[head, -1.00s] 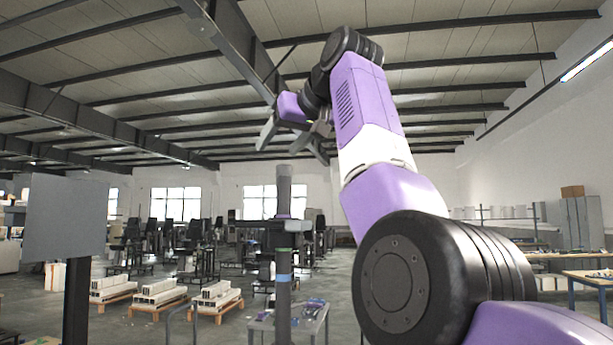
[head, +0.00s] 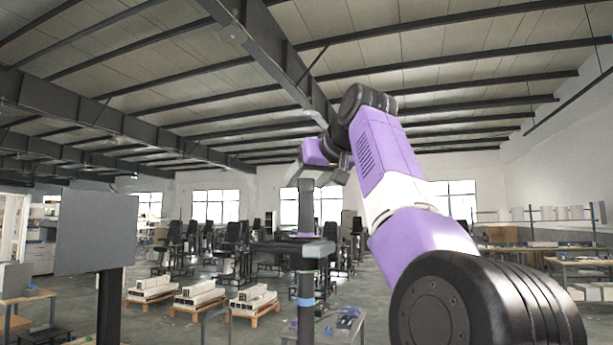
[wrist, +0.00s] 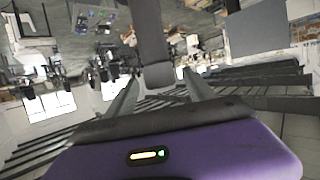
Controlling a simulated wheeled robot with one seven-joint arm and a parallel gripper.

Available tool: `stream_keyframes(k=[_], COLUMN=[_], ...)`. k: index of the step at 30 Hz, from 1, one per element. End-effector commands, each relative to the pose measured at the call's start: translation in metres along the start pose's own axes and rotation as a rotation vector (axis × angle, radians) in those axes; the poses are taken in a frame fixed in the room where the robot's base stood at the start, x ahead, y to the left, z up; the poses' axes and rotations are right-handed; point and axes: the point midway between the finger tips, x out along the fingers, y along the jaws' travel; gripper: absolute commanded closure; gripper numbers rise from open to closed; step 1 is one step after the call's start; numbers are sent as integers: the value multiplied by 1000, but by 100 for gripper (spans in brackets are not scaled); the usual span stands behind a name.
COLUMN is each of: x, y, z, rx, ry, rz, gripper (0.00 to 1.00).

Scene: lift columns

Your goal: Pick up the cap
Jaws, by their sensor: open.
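A grey column (head: 305,212) stands upright left of my arm. Its slightly wider grey top piece (head: 306,184) looks like the cap, though there is little contrast to tell it from the column. My gripper (head: 318,174) is open, pointing down to the left, with its fingers close to the column's top. In the wrist view, which is upside down, the wider end piece (wrist: 157,75) lies between the two spread fingers of my gripper (wrist: 160,88). No contact is visible; how far the fingers reach past it cannot be told.
A grey flat panel (head: 97,234) on a dark post stands at the left. A small table (head: 340,327) with small items is behind the column's lower part. Pallets with white blocks (head: 200,296) lie on the floor. Roof beams (head: 260,50) run overhead.

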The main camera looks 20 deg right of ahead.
Motion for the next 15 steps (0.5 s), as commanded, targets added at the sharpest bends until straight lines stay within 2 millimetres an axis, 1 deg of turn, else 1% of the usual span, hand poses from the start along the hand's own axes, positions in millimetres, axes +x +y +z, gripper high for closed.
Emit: stream_keyframes(k=[3, 9, 10, 14, 15], x=[7, 8, 8, 7, 7], y=[0, 0, 0, 0, 0], z=[0, 1, 1, 1, 1], rx=[0, 0, 0, 0, 0], ry=[-1, 0, 0, 0, 0], rz=[0, 0, 0, 0, 0], gripper=[38, 38, 40, 65, 73])
